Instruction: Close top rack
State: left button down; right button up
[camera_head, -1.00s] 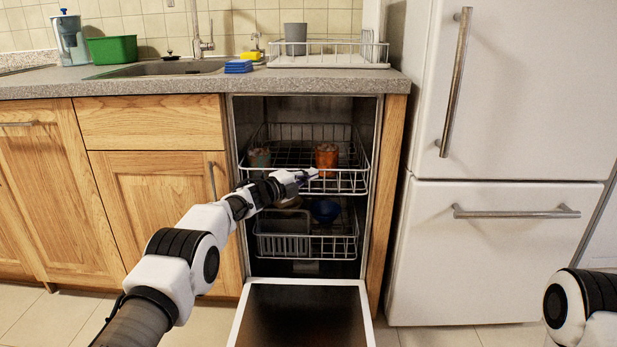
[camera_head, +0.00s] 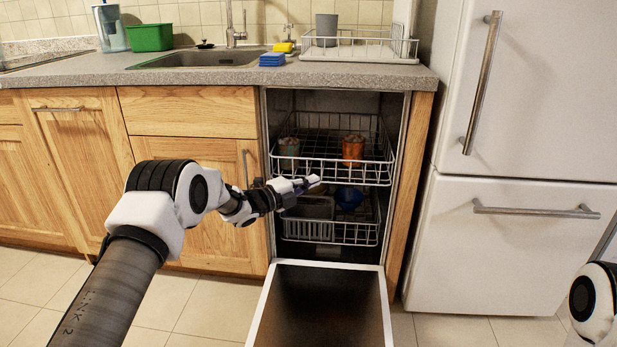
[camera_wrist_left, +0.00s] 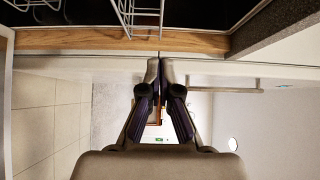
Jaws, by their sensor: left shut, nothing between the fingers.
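The top rack (camera_head: 375,182) is a white wire basket in the open dishwasher. Its front stands at about the opening of the cabinet. It holds an orange cup (camera_head: 352,150) and a grey-green cup (camera_head: 289,150). My left gripper (camera_head: 314,181) is shut and empty, at the lower front of the top rack; I cannot tell whether it touches the wires. In the left wrist view its closed fingertips (camera_wrist_left: 160,68) are near white rack wires (camera_wrist_left: 140,12) at the top. My right gripper is out of view; only part of that arm shows at the lower right.
The lower rack (camera_head: 350,238) holds a blue bowl (camera_head: 348,198) and a grey container. The dishwasher door (camera_head: 322,310) lies folded down in front. A fridge (camera_head: 515,240) stands to the right, wooden cabinets (camera_head: 190,112) to the left. A dish drainer (camera_head: 365,50) sits on the counter.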

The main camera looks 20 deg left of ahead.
aim_at(288, 160)
pick_arm(q)
jog(key=s+a+n+t+y+p, duration=0.1)
jog(key=s+a+n+y+p, duration=0.15)
jog(key=a+n+y, duration=0.35)
jog(key=s+a+n+t+y+p, duration=0.1)
jog(key=s+a+n+y+p, duration=0.15)
jog(key=y, duration=0.55)
jog(key=shift+n+t+h, duration=0.25)
jog(key=shift+t+h, duration=0.05)
jog(key=w+b, duration=0.2)
jog(key=w, duration=0.2)
jog(key=w+a+b, duration=0.1)
jog(key=w+b, duration=0.1)
jog(key=w, duration=0.2)
jog(key=w+b, duration=0.2)
jog(key=w, duration=0.2)
jog(key=shift+w+a+f, duration=0.3)
jog(key=shift+w+f, duration=0.05)
jog(key=shift+f, duration=0.05)
jog(key=shift+w+a+r+b, duration=0.1)
jog(key=shift+w+r+b, duration=0.1)
jog(key=shift+w+b, duration=0.25)
